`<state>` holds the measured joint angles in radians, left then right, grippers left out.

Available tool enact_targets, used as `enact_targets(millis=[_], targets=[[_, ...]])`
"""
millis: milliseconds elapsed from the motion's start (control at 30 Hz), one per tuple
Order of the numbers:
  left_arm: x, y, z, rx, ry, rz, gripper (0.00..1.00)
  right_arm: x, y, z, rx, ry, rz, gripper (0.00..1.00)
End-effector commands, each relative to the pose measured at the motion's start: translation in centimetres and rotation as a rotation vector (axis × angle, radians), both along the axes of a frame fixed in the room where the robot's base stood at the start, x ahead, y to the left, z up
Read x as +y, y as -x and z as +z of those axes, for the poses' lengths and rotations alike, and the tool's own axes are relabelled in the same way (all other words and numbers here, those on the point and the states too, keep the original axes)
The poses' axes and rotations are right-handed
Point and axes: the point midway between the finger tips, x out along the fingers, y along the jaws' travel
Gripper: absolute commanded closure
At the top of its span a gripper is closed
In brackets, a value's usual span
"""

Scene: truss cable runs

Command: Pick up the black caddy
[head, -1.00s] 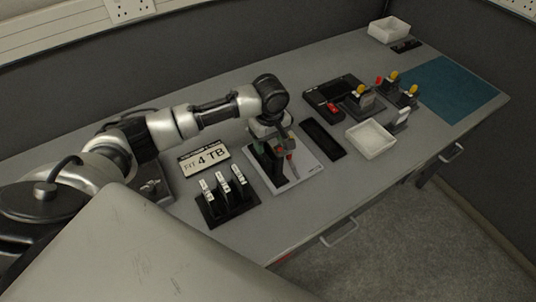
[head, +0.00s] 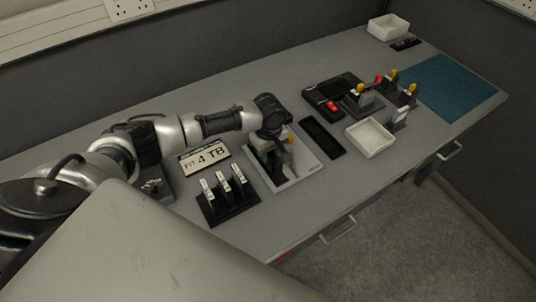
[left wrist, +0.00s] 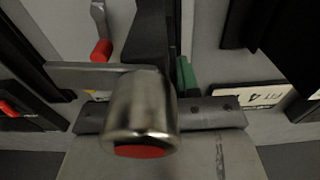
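In the head view a black stand-like holder (head: 268,162), which may be the black caddy, sits on a white board (head: 308,172). Green shows beside it. My left gripper (head: 284,158) is low over the board, right at this holder, and partly hides it. In the left wrist view a dark upright part (left wrist: 150,35) rises in the middle, with a green piece (left wrist: 186,75) beside it. A metal cylinder with a red end (left wrist: 140,115) blocks the view of the fingertips. I cannot tell whether the fingers touch anything. My right gripper is not in view.
A black rack with several labelled drives (head: 228,198) and a "FIT 4 TB" sign (head: 204,157) stand left of the board. A black tray (head: 323,137) and a white bin (head: 370,138) are to its right. A teal mat (head: 455,87) lies clear further right.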

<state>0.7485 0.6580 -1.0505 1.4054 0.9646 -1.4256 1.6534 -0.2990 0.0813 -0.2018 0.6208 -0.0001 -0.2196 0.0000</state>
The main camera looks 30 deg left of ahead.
Motion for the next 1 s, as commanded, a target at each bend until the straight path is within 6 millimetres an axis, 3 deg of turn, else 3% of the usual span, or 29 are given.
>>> enact_targets(millis=[100,433,667,1000], targets=[[0.0,0.0,0.1,-0.001,0.001,0.0,0.91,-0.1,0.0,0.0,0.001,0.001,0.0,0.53],[0.0,-0.1,0.6,-0.002,0.0,0.001,0.91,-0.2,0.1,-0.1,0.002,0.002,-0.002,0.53],[0.0,-0.2,3.9,-0.007,0.002,0.001,0.91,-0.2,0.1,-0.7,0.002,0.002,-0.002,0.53],[-7.2,-2.3,8.4,-0.005,0.005,-0.004,0.91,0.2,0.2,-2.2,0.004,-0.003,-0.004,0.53]])
